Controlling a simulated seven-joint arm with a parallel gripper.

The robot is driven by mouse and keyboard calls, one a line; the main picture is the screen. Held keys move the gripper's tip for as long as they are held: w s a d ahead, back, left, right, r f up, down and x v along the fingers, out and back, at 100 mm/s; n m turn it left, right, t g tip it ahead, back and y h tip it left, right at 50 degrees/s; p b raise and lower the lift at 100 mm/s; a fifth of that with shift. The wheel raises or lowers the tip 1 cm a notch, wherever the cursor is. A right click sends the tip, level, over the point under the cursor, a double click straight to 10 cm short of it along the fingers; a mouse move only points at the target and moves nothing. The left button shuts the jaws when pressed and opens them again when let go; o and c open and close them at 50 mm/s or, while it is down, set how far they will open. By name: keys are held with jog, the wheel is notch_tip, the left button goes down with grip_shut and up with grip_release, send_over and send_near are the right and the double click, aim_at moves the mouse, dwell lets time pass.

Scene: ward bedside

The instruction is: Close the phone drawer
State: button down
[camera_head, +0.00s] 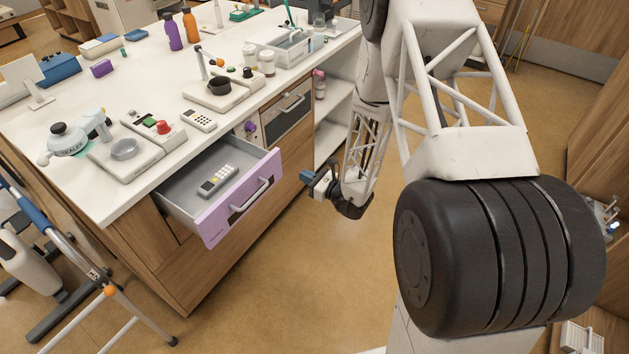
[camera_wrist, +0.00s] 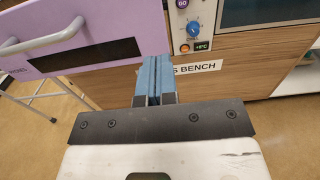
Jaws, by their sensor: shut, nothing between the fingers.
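The phone drawer (camera_head: 232,206) stands pulled out from the front of the white-topped bench. It has a lilac front, a grey bar handle (camera_head: 250,195) and a grey inside. A phone (camera_head: 217,180) lies in it. The drawer front also shows at the upper left of the wrist view (camera_wrist: 90,55), with its handle (camera_wrist: 42,38). My gripper (camera_head: 312,182) is to the right of the drawer front, apart from it, in front of the bench. Its blue fingers (camera_wrist: 154,78) are together with nothing between them. In the wrist view the fingers point towards the wooden bench front, right of the drawer.
The bench top (camera_head: 135,85) bears several devices, a second handset (camera_head: 199,119), a purple bottle (camera_head: 173,33) and an orange bottle (camera_head: 190,26). An oven-like unit (camera_head: 287,115) and a blue knob (camera_wrist: 194,28) are right of the drawer. A walking frame (camera_head: 110,290) stands at left. Floor before the drawer is clear.

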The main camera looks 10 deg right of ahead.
aim_at(277, 167)
jog(key=shift+x, duration=3.9)
jog(key=shift+w+a, duration=0.1)
jog(key=shift+a, duration=0.05)
jog(key=x, duration=1.7)
jog(key=shift+w+a+f, duration=0.1)
jog(key=shift+w, duration=0.05)
jog(key=v, duration=1.4)
jog(key=shift+s+a+r, duration=0.25)
jog(key=shift+s+a, duration=0.4)
jog(key=shift+s, duration=0.15)
jog(key=shift+w+a, duration=0.1)
